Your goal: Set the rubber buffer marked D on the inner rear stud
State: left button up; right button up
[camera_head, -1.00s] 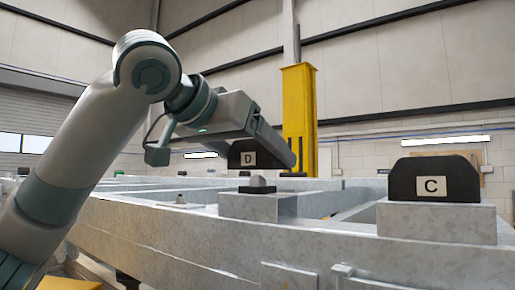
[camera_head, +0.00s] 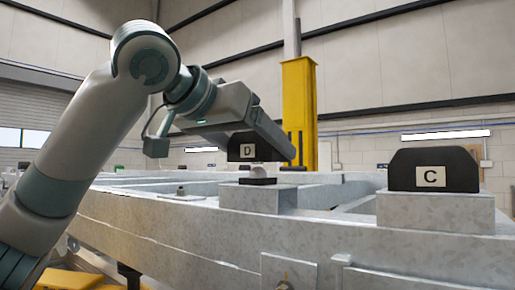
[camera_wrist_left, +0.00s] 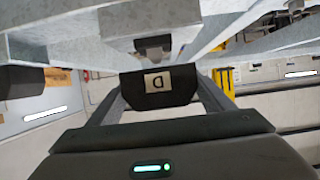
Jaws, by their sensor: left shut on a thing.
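The black rubber buffer marked D (camera_head: 247,152) is held upright in my left gripper (camera_head: 268,143), its white label facing the head camera. In the left wrist view the buffer (camera_wrist_left: 158,88) appears upside down between the two fingers. Below it in the head view is a grey stud (camera_head: 258,172) with a dark base, on a raised metal block (camera_head: 256,200) of the frame. The buffer appears just above the stud; the exact gap and depth alignment are hard to tell. A stud-like part (camera_wrist_left: 153,45) shows beyond the buffer in the wrist view. My right gripper is not in view.
A black buffer marked C (camera_head: 432,170) sits on a metal block (camera_head: 436,213) at the right. Another small stud (camera_head: 181,191) stands on the frame at the left. A yellow column (camera_head: 299,110) rises behind. The air above the frame between D and C is clear.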

pick_arm(q)
jog(key=shift+f+b, duration=1.1)
jog(key=shift+f, duration=0.3)
jog(key=o, duration=1.3)
jog(key=shift+o, duration=0.2)
jog(key=shift+s+a, duration=0.1)
jog(key=shift+s, duration=0.05)
jog(key=shift+s+a+r+b, duration=0.25)
jog(key=shift+s+a+b, duration=0.1)
jog(key=shift+s+b, duration=0.2)
jog(key=b+v, duration=0.6)
jog(key=v, duration=0.9)
jog(key=shift+s+a, duration=0.25)
jog(key=shift+r, duration=0.1)
